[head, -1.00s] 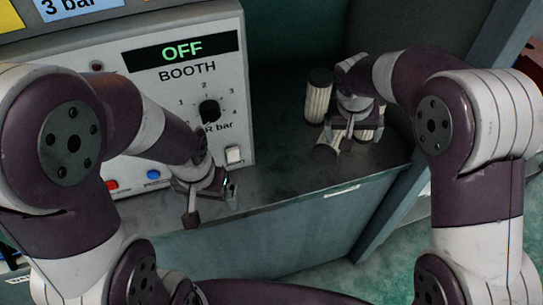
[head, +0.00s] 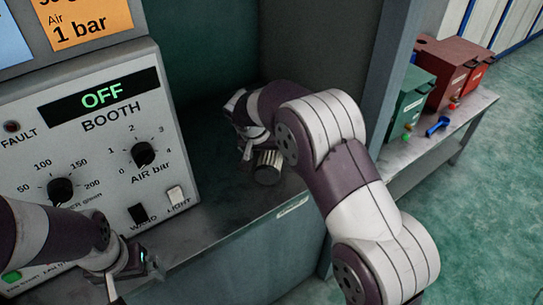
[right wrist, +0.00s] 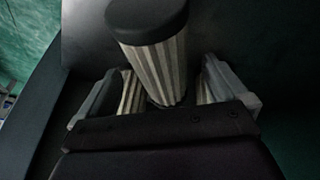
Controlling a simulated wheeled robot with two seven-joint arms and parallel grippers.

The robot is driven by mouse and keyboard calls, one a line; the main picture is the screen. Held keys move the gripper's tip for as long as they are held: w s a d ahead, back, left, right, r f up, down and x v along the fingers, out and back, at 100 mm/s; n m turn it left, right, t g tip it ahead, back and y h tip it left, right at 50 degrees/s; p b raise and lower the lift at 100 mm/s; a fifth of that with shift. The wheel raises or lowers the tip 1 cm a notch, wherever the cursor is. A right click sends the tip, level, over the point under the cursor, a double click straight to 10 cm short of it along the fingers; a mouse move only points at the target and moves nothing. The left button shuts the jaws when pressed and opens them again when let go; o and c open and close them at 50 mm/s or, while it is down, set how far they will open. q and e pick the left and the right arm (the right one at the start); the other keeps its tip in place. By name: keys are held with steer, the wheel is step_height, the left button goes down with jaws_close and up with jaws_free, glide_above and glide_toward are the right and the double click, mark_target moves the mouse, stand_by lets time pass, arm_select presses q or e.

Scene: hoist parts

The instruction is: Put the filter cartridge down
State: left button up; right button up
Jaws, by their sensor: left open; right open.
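A ribbed filter cartridge (head: 268,167) lies on its side on the booth floor, its dark end toward the front. My right gripper (head: 251,143) is at it, with the arm hiding much of that spot. My left gripper (head: 130,272) is open and empty before the control panel.
The control panel (head: 100,150) with knobs and an OFF display stands at the left. The booth's front edge (head: 235,235) runs below the cartridge. A post (head: 375,110) bounds it at the right. Green (head: 408,105) and red (head: 440,75) boxes stand on a bench beyond.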

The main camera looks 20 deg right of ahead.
steer(key=shift+x, duration=1.15)
steer(key=shift+a+r, duration=0.1)
steer(key=c, duration=1.4)
